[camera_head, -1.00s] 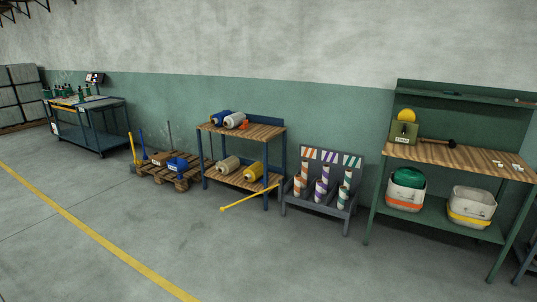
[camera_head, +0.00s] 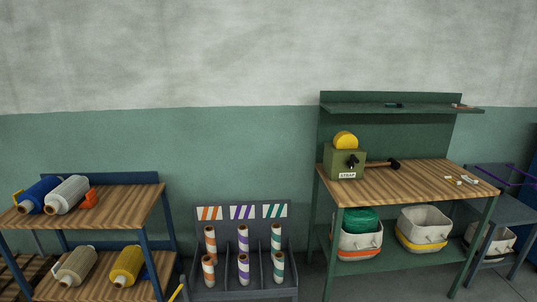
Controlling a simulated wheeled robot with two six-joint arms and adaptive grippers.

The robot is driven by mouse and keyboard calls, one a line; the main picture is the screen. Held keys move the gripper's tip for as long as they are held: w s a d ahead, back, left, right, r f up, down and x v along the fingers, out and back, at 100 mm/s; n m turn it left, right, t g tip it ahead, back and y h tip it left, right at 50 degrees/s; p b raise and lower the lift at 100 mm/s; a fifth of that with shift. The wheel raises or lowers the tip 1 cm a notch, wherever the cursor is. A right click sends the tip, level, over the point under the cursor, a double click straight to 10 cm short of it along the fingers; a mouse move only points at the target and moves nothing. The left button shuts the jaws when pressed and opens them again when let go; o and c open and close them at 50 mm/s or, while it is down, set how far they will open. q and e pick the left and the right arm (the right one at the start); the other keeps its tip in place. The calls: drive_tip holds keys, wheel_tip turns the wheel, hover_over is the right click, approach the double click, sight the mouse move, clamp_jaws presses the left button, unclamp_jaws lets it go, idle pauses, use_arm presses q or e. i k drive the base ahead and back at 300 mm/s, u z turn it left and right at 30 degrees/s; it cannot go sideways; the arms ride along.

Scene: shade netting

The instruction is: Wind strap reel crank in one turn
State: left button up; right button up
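The strap reel is a green box (camera_head: 345,162) with a white label reading STRAP and a yellow disc (camera_head: 346,140) showing above its top. It stands at the left end of the wooden top of a green workbench (camera_head: 405,178). A dark crank hub (camera_head: 352,161) shows on its front. A dark handle with a black knob (camera_head: 393,164) appears to the right of the box, over the bench top; I cannot tell whether it joins the box. Neither of my grippers is in view.
A shelf with rolls (camera_head: 140,206) stands at the left, and a grey rack of striped tubes (camera_head: 243,290) in the middle. Two bins, one holding green netting (camera_head: 360,221), sit on the bench's lower shelf. A dark side table (camera_head: 503,209) stands at the right.

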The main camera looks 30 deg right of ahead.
sight(354, 159)
drive_tip(key=z, duration=0.65)
drive_tip(key=i, duration=2)
drive_tip(key=z, duration=1.05)
